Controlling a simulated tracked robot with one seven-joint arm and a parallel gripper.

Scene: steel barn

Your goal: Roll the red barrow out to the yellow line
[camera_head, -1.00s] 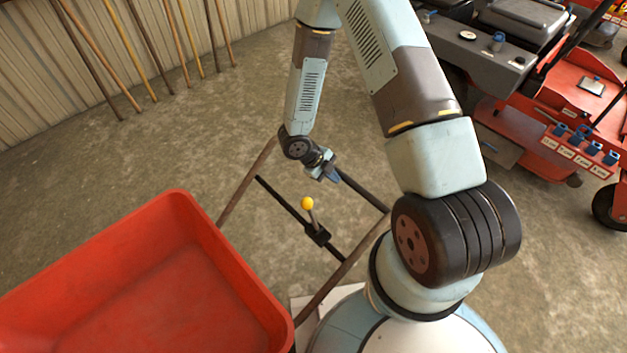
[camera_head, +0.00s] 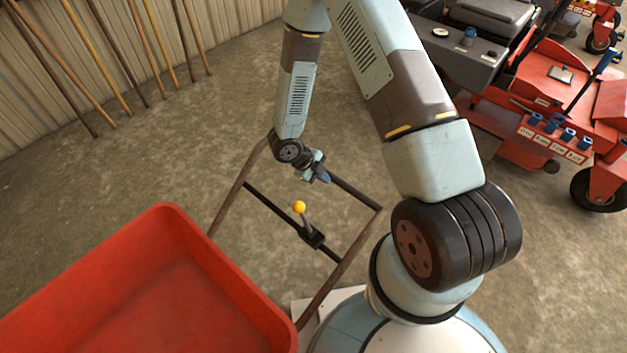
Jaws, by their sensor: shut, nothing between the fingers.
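The red barrow's tub (camera_head: 160,262) fills the lower left of the head view, cut off by the frame edge. Its brown frame handle (camera_head: 345,258) runs to the right of the tub and ends in a dark crossbar (camera_head: 355,194). A second black bar (camera_head: 268,207) crosses the frame and carries a lever with a yellow knob (camera_head: 299,207). My gripper (camera_head: 322,177) is shut and empty, at the crossbar and beyond the yellow knob. The wrist hides part of the crossbar; I cannot tell whether the fingers touch it. No yellow line is in view.
Red riding mowers (camera_head: 560,100) stand at the upper right. Long-handled tools (camera_head: 125,60) lean on the corrugated wall (camera_head: 50,85) at the upper left. The concrete floor (camera_head: 235,105) between them is clear.

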